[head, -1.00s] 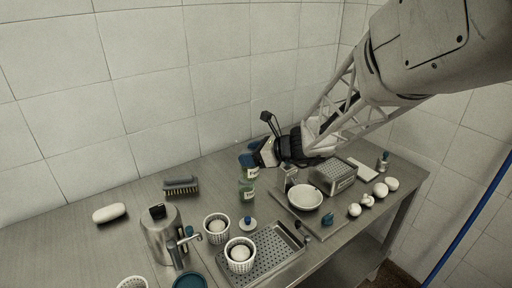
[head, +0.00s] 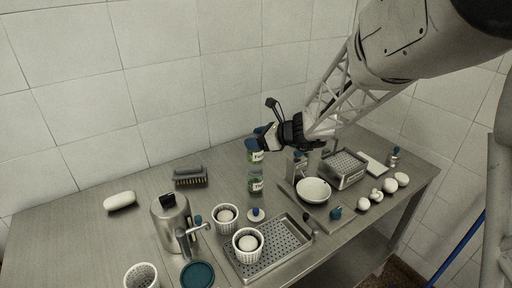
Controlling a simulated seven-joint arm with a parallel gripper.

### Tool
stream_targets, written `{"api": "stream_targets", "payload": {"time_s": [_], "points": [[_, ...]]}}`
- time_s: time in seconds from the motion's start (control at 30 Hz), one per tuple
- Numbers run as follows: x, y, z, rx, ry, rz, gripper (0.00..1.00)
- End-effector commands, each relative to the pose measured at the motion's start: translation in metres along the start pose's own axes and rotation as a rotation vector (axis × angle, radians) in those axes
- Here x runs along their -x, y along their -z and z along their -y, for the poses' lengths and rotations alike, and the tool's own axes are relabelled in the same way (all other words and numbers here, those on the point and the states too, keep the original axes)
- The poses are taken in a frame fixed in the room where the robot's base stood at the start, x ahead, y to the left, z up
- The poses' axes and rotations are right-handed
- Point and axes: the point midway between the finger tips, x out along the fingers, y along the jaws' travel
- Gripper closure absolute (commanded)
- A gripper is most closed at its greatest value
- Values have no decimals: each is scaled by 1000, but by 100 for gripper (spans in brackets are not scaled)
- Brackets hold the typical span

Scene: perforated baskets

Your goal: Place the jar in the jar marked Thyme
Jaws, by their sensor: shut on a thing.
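My gripper (head: 266,138) is above the back middle of the table, shut on a small glass jar (head: 255,152) with a blue lid and a pale label. The held jar looks about upright and is in the air. A second glass jar (head: 256,182) stands on the table below it in the picture, with green contents and a label whose readable start looks like "TH". There is a gap in the picture between the two jars. The fingertips are small and partly hidden by the blue lid.
Near the standing jar are a white lid-like disc with a blue knob (head: 256,215), white perforated cups (head: 227,219) and a perforated tray (head: 283,250). A white bowl (head: 313,191) and a metal basket (head: 345,170) are to the right. A brush (head: 190,177) lies left, with bare table between.

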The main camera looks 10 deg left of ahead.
Motion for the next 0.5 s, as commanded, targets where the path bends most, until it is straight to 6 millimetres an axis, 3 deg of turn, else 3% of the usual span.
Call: {"api": "stream_targets", "payload": {"time_s": [0.3,0.5], "points": [[-11,27,0,-2,0,-1,73],[-12,29,0,0,0,0,73]]}}
